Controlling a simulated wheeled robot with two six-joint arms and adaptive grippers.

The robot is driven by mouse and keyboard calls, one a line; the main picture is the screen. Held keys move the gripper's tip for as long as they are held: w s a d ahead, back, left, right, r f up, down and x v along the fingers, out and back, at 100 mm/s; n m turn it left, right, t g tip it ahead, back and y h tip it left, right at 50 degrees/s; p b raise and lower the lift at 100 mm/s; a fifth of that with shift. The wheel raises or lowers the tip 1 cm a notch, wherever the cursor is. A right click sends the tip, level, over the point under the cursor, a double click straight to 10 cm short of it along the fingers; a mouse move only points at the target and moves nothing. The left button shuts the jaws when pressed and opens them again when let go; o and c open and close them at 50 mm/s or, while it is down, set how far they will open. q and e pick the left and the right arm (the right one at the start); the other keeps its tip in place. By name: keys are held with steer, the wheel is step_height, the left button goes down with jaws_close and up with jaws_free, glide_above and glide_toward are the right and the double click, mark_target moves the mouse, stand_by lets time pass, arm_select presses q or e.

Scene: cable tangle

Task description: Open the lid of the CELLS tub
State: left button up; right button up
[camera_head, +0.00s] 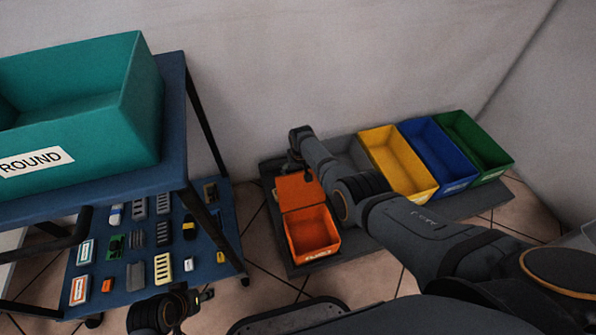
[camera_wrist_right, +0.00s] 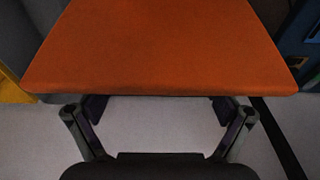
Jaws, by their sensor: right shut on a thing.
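The orange CELLS tub (camera_head: 312,230) stands at the front left of the grey floor platform, with a small label on its front. Its lid (camera_head: 298,191) is swung up and back from the opening, and the inside of the tub shows. The lid fills the upper part of the right wrist view (camera_wrist_right: 160,50). My right gripper (camera_head: 296,164) is at the lid's far edge and is shut on it; its fingertips are partly hidden behind the lid. My left gripper (camera_head: 205,296) is low in the head view, apart from the tub, and its jaw opening is unclear.
Grey, yellow (camera_head: 397,162), blue (camera_head: 438,152) and green (camera_head: 474,145) bins stand right of the tub, the grey one partly behind my right arm. A blue cart (camera_head: 176,120) at left carries a teal ROUND bin (camera_head: 140,110) and several small items on its lower shelf.

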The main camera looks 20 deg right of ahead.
steer(key=shift+w+r, duration=0.25)
steer(key=shift+w, duration=0.1)
steer(key=o, duration=1.3)
steer(key=shift+o, duration=0.6)
steer(key=shift+s, duration=0.1)
steer(key=shift+f, duration=0.15)
step_height(320, 180, up, 12)
steer(key=s, duration=0.2)
steer(key=shift+s, duration=0.2)
steer(key=shift+f, duration=0.1)
